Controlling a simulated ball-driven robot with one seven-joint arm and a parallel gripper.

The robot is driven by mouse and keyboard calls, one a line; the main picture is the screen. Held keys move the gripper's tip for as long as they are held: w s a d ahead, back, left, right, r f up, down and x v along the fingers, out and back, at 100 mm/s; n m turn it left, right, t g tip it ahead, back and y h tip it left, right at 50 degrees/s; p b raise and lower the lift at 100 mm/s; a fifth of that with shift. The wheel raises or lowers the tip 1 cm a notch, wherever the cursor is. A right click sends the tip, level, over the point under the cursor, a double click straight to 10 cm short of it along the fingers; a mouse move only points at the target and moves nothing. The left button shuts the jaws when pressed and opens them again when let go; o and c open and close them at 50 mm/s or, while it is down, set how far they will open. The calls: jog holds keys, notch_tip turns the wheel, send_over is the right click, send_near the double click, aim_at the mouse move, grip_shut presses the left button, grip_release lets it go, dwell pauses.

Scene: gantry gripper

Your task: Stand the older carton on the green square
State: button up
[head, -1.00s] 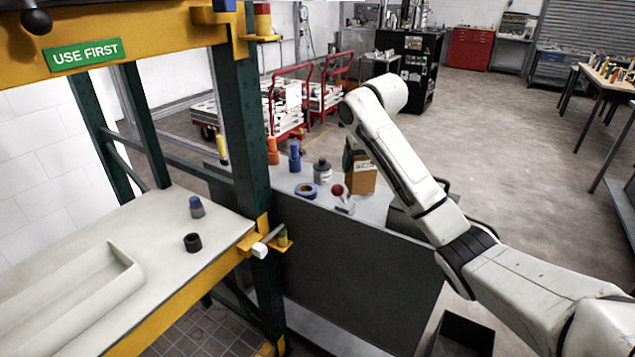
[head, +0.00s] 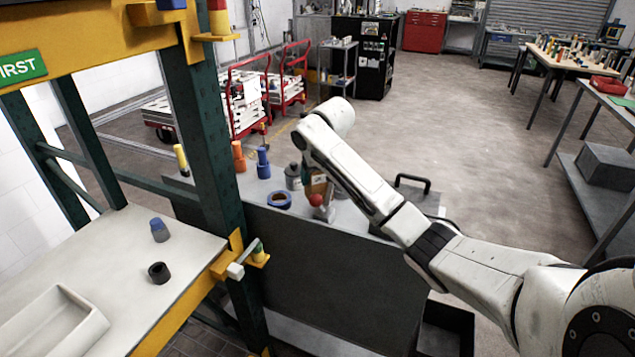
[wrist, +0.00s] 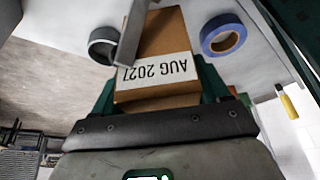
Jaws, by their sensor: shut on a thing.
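A brown carton (wrist: 160,45) with a white label shows in the wrist view. My gripper (wrist: 157,88) is shut on this carton, with a green finger at each side. In the head view the carton (head: 318,186) is mostly hidden behind my arm, over the grey bench. I cannot tell whether it touches the bench.
A green-and-yellow gantry frame (head: 215,150) stands left, beside a pale table (head: 110,240) with a dark ring (head: 159,272) and tray.

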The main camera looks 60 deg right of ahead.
aim_at(319, 184)
jog(key=shift+f, duration=1.5)
jog(key=shift+f, duration=0.1)
jog(key=o, duration=1.3)
